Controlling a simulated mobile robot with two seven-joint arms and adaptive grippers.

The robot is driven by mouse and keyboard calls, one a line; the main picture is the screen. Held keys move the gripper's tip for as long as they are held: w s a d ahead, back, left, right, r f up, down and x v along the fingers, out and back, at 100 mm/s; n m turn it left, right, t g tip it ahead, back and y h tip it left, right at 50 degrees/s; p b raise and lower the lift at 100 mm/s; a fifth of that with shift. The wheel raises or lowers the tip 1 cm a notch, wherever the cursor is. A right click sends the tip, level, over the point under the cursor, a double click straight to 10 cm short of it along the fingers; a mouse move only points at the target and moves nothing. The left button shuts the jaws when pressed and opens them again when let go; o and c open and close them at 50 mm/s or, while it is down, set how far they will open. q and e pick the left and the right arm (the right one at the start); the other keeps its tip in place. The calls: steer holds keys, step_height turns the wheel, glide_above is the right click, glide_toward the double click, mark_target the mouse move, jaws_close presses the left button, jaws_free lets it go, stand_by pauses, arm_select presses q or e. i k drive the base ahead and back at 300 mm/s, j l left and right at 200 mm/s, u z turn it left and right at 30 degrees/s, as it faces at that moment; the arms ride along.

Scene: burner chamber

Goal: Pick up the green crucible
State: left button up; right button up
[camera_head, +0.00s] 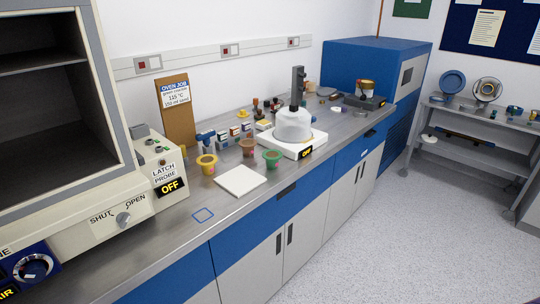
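The green crucible (271,158) stands upright on the steel bench top, in the middle of the head view. It is just behind and right of a white square tile (241,180) and in front of the white burner base with its clear bell. Its rim faces up and nothing covers it. Neither of my grippers shows in this view.
A brown crucible (248,147) and a yellow crucible (207,164) stand close to the left. The white base (310,148) stands close to the right. An open oven (40,100) fills the left side. The bench's front strip is clear.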

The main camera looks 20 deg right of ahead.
mark_target(272, 156)
steer(key=i+l+u, duration=0.1)
steer(key=l, duration=0.25)
steer(key=i+l+u, duration=0.2)
steer(key=i+l, duration=0.15)
steer(key=l, duration=0.35)
steer(key=i+l+u, duration=0.1)
steer(key=l, duration=0.25)
steer(key=i+l+u, duration=0.1)
steer(key=l, duration=0.25)
steer(key=i+l+u, duration=0.1)
steer(key=l, duration=0.3)
steer(key=i, duration=0.05)
